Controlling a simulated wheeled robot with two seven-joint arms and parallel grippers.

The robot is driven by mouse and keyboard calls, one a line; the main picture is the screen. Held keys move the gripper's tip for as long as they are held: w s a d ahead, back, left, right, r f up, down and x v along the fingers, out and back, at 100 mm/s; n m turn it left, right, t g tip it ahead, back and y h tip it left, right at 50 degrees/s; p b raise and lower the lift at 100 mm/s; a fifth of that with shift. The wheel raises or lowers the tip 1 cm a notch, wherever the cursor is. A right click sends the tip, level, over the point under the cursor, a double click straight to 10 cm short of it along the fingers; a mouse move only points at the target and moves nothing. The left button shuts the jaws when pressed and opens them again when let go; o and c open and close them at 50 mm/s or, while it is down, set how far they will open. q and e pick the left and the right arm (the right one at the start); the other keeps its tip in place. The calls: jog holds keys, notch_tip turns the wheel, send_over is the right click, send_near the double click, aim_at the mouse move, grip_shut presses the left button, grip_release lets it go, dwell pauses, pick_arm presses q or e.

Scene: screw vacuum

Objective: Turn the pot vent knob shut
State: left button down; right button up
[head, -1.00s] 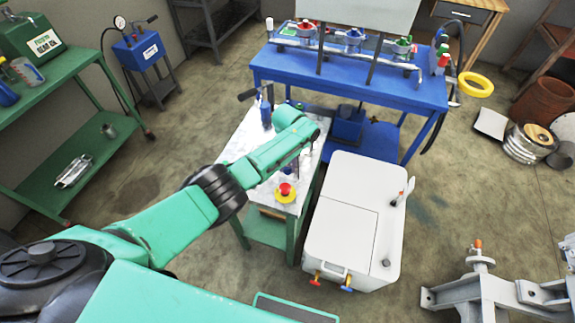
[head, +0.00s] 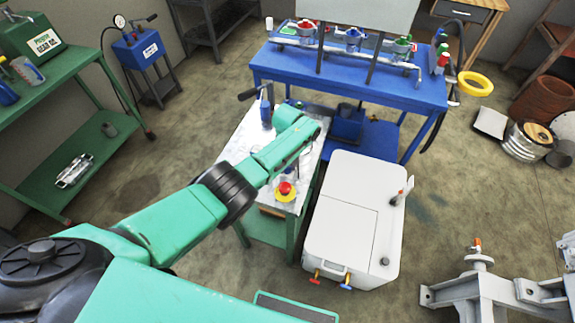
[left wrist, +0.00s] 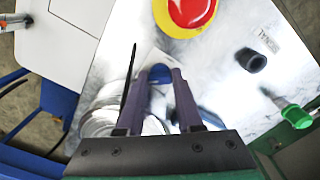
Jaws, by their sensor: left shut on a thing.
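A small blue knob (left wrist: 160,74) shows between the finger ends in the left wrist view. My left gripper (left wrist: 161,82) is shut on it, one purple finger on each side. A shiny metal pot (left wrist: 103,110) stands beside and partly behind the left finger, on the pale bench top. In the head view my left forearm reaches over the small bench (head: 236,150) and hides most of the pot, the knob and the fingers. My right gripper is in neither view.
A red button on a yellow base (head: 285,191) sits at the bench's front; it also shows close to the fingers in the left wrist view (left wrist: 192,8). A black cap-like piece (left wrist: 250,60) and a green-ended part (left wrist: 297,116) lie right. A white cabinet (head: 340,225) stands beside the bench.

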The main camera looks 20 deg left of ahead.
pick_arm(q)
jog(key=shift+w+r, duration=0.1)
jog(key=c, duration=0.8)
grip_release()
jog(key=shift+o, duration=1.2)
